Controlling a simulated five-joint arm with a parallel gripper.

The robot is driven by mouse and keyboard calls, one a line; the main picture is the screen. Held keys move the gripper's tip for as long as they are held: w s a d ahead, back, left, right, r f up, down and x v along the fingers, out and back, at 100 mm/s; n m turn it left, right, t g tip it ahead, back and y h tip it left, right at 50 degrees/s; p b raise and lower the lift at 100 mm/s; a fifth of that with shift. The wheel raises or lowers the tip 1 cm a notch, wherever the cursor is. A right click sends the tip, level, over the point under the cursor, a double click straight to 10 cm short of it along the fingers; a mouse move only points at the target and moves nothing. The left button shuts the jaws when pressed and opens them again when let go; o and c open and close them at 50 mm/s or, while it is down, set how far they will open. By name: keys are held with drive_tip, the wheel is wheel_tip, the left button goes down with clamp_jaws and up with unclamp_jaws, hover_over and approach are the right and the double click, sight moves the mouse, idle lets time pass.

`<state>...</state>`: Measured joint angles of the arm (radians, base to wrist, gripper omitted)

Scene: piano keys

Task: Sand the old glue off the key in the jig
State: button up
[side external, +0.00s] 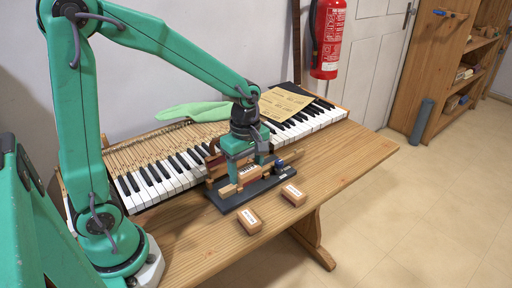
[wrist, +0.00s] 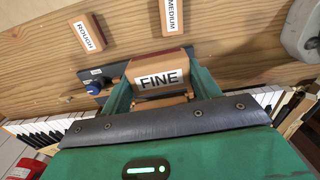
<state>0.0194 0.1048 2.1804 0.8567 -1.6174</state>
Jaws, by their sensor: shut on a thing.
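My gripper (side external: 247,160) is shut on a wooden sanding block marked FINE (wrist: 160,80); the label faces the wrist camera. The gripper is low over the dark jig (side external: 228,205) on the bench. A pale wooden key (side external: 228,190) lies in the jig, its end sticking out at the left. I cannot tell whether the block touches the key, and the glue is hidden. The jig's blue knob (side external: 279,163) is at its right end; it also shows in the wrist view (wrist: 95,88). The ROUGH block (wrist: 89,33) and MEDIUM block (wrist: 173,16) lie on the bench in front of the jig.
The piano keyboard (side external: 150,185) runs behind the jig, with some keys off at the left. A paper sheet (side external: 284,103) and a green cloth (side external: 190,111) lie on it. The bench top (side external: 345,160) is clear at the right.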

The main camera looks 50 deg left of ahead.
drive_tip(key=s+a+n, duration=0.1)
drive_tip(key=a+n, duration=0.6)
drive_tip(key=n, duration=0.2)
drive_tip(key=shift+r, duration=0.2)
hover_over(229, 187)
drive_tip(key=shift+f, duration=3)
wheel_tip(229, 187, down, 2)
drive_tip(key=shift+f, duration=0.1)
drive_tip(key=shift+w, duration=0.85)
drive_tip(key=shift+c, duration=0.3)
drive_tip(key=shift+w, duration=4.95)
drive_tip(key=shift+s, duration=5.85)
wheel_tip(229, 187, up, 8)
